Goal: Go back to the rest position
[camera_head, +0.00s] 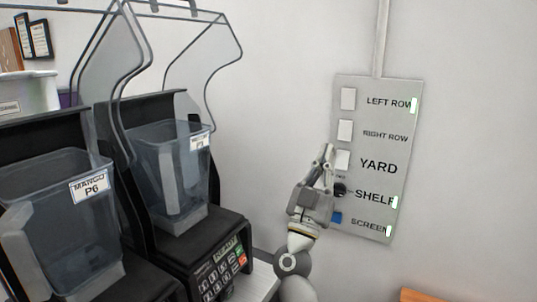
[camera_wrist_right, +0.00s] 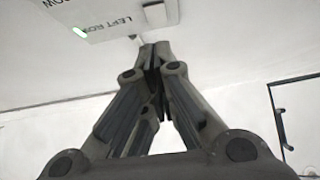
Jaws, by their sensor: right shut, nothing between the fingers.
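My right gripper (camera_head: 325,165) is shut and empty, in front of the lower left part of the grey switch panel (camera_head: 378,220) on the wall. Its fingertips point up near the white YARD switch (camera_head: 342,160). I cannot tell whether they touch the panel. A dark round knob (camera_head: 340,189) shows just right of the fingers. In the right wrist view, the closed fingertips (camera_wrist_right: 155,50) meet below a white switch (camera_wrist_right: 158,13) and the LEFT ROW label. My left gripper is not in view.
Two black blender machines with clear jugs stand at the left; the nearer jug (camera_head: 65,220) is labelled MANGO P6. An orange-brown surface (camera_head: 430,296) shows at the bottom right. The wall right of the panel is bare.

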